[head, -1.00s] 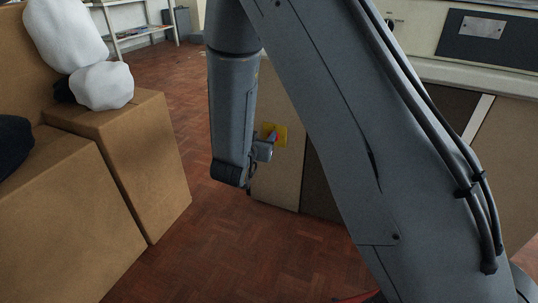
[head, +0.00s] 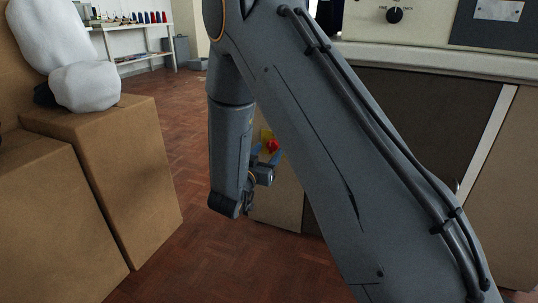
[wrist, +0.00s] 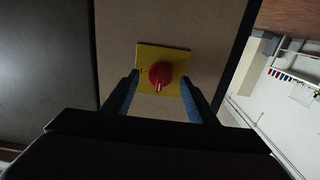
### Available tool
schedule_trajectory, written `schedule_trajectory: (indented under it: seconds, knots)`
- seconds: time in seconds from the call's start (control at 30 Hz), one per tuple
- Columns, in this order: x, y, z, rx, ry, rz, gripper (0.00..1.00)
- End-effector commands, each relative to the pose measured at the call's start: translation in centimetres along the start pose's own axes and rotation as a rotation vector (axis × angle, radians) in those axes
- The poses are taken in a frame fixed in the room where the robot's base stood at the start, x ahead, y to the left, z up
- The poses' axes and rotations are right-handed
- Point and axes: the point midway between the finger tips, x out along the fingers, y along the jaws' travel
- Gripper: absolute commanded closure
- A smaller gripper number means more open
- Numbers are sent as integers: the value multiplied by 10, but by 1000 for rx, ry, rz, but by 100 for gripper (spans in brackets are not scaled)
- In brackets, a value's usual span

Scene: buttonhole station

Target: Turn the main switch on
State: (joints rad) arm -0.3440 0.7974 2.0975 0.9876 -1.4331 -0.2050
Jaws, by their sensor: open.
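The main switch is a red rotary knob (wrist: 160,74) on a square yellow plate (wrist: 176,57), fixed to the beige side panel of the cabinet. In the wrist view a light mark on the knob points toward the bottom of the picture. My gripper (wrist: 162,92) is open, with one blue-padded finger on each side of the knob. I cannot tell whether the fingers touch it. In the head view the red knob (head: 273,146) shows beside my gripper (head: 268,160), partly hidden by my arm.
Brown cardboard boxes (head: 128,180) with white bags (head: 85,86) on top stand at the left. The machine cabinet (head: 420,115) fills the right side. Red wooden floor (head: 180,255) is clear between them. A white shelf (head: 140,45) stands at the back.

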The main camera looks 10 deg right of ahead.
Motion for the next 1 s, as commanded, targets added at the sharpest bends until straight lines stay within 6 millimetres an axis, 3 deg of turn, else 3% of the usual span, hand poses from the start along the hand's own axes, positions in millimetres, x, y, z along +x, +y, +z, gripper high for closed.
schedule_trajectory:
  seconds: [0.2, 0.47, 0.73, 1.0]
  knots:
    - [17, 0, 1, 0, 0, 0, 48]
    - [19, 0, 0, 0, 0, -1, 48]
    - [18, 0, 0, 0, 0, -1, 89]
    - [18, 0, 0, 25, -1, 0, 89]
